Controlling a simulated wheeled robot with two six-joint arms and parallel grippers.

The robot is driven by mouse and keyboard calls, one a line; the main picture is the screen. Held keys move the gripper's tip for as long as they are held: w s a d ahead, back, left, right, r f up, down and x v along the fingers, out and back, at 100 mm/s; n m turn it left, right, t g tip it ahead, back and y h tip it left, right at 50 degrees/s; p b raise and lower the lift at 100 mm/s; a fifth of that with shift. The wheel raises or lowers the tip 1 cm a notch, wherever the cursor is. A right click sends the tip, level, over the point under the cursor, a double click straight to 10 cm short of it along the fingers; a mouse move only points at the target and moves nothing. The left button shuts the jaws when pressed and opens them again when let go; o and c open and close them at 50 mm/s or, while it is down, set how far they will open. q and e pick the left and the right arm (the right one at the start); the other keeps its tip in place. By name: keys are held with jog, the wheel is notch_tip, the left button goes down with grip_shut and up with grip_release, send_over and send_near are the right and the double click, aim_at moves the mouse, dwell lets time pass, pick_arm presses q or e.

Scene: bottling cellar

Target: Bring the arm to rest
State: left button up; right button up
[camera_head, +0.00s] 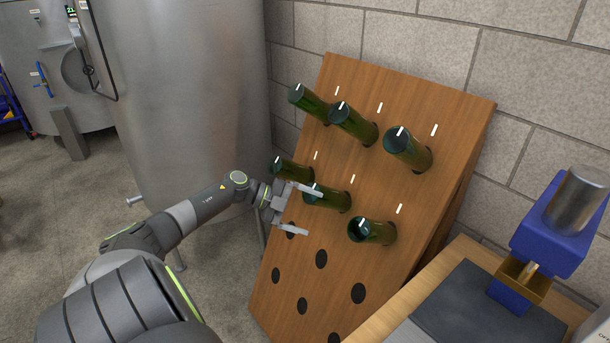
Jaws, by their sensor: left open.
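My left arm (190,212) reaches in from the lower left toward a slanted wooden riddling rack (395,75). My left gripper (313,212) is open, with its two fingers apart in front of the rack's left part. The upper finger is close to a green bottle (333,198) in the middle row; I cannot tell whether they touch. Nothing shows between the fingers. Other bottles are another middle-row one (293,169), a right one (375,231), and the upper-row bottles (355,124). My right gripper is not in view.
The rack's lower holes (321,259) are empty. A wooden bench (400,310) with a dark mat (470,310) and a blue device (550,235) stands at right. A large steel tank (185,90) stands behind my arm. Grey floor (60,215) is open at left.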

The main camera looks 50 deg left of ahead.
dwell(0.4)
pick_arm(q)
jog(key=s+f+n+t+y, duration=0.1)
jog(key=s+f+n+y, duration=0.35)
jog(key=f, duration=0.55)
jog(key=s+a+f+n+t+y, duration=0.1)
jog(key=s+f+n+y, duration=0.4)
jog(key=f, duration=0.6)
jog(key=s+f+n+y, duration=0.1)
jog(key=s+f+n, duration=0.2)
jog(key=f+n, duration=0.5)
jog(key=s+d+f+n+g+y, duration=0.15)
jog(key=s+d+f+g, duration=0.35)
jog(key=s+f, duration=0.85)
jog(key=s+d+f+n+g, duration=0.1)
jog(key=s+d+f+g, duration=0.1)
jog(key=s+d, duration=0.5)
jog(key=s+d+f+n+g+h, duration=0.1)
jog(key=s+d+f+g, duration=0.2)
jog(key=s+d+f, duration=0.2)
jog(key=s+d, duration=0.2)
jog(key=s, duration=0.2)
jog(key=shift+s+d+f, duration=0.3)
jog(key=shift+s, duration=0.05)
